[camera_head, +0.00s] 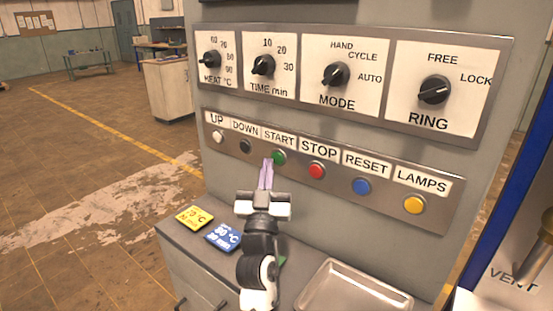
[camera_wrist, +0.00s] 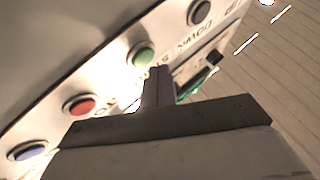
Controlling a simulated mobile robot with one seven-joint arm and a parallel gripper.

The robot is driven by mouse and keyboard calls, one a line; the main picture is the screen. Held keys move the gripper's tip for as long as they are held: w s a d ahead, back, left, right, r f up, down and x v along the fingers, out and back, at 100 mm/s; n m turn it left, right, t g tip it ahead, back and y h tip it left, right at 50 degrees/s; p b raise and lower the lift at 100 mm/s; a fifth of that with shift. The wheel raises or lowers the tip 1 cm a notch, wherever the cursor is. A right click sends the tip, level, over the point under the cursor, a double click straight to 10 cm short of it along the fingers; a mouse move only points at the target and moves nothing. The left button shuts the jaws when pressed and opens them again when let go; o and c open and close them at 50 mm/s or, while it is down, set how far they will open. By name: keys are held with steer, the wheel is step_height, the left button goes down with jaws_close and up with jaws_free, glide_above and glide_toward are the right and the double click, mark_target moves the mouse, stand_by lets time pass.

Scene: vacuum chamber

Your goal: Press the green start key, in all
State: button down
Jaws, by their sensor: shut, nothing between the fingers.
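The green start key (camera_head: 278,157) is a round button under the START label on the lower panel strip, between the dark DOWN key and the red STOP key. My gripper (camera_head: 267,164) is shut and empty, its fingertips just left of the green key in the head view. In the wrist view the green key (camera_wrist: 142,55) shows just above and left of the shut fingertips (camera_wrist: 158,71). I cannot tell whether the fingertips touch the key.
The red STOP key (camera_head: 316,171), blue RESET key (camera_head: 361,186) and yellow LAMPS key (camera_head: 414,205) lie to the right. Dials fill the panel above. A yellow card (camera_head: 194,217), a blue card (camera_head: 222,237) and a metal tray (camera_head: 354,291) lie on the ledge below.

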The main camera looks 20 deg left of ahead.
steer(key=shift+w+d, duration=0.1)
steer(key=shift+w, duration=0.3)
steer(key=shift+w+d, duration=0.2)
steer(key=shift+w, duration=0.2)
stand_by(0.8)
stand_by(0.3)
steer(key=shift+s+a+b, duration=0.3)
steer(key=shift+s+b, duration=0.25)
steer(key=shift+s, duration=0.25)
steer(key=s, duration=0.1)
steer(key=s+a+b, duration=0.1)
steer(key=s, duration=0.1)
steer(key=s+b, duration=0.1)
steer(key=shift+s+a, duration=0.35)
